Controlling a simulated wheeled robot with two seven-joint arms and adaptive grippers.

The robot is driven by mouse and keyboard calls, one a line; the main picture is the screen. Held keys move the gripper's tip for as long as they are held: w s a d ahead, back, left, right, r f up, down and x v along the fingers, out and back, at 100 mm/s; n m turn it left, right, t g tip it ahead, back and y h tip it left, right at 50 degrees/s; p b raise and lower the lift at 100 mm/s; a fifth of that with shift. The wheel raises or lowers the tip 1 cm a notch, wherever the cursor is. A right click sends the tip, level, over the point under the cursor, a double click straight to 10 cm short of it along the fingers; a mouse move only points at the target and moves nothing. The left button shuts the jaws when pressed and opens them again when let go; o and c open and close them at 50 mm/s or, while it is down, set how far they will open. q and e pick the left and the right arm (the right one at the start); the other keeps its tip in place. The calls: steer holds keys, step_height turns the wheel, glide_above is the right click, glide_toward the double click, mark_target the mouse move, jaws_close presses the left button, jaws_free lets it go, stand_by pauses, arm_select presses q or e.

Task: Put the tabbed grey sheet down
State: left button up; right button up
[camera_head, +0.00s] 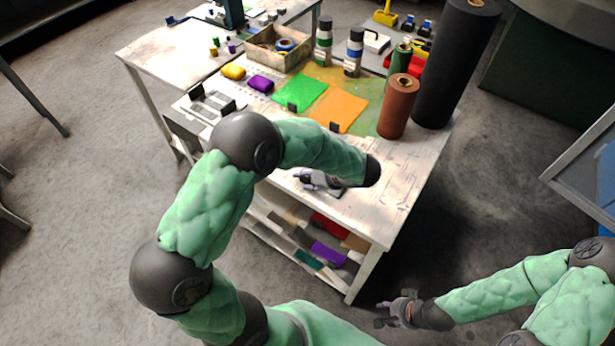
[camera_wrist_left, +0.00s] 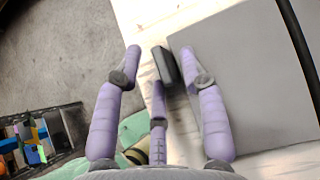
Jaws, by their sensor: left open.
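The tabbed grey sheet (camera_wrist_left: 255,90) appears to lie flat on the pale worktable (camera_wrist_left: 145,12) in the left wrist view. Its black tab (camera_wrist_left: 166,67) stands at the sheet's left edge. My left gripper (camera_wrist_left: 163,50) is open, with its purple fingers spread on either side of the tab and apart from it. In the head view my left gripper (camera_head: 308,180) is low over the table's front part, and my arm hides most of the sheet there. My right gripper (camera_head: 386,314) hangs off the table's front edge, too small to read its fingers.
Green (camera_head: 301,93) and orange (camera_head: 340,110) tabbed sheets lie behind my left arm. A brown roll (camera_head: 398,106) and a tall black roll (camera_head: 455,65) stand at the right. A wooden box (camera_head: 277,50) and bottles are further back. The table's front right (camera_head: 385,205) is bare.

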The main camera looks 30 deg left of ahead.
arm_select(q)
steer(key=p+v, duration=0.3)
steer(key=v, duration=0.9)
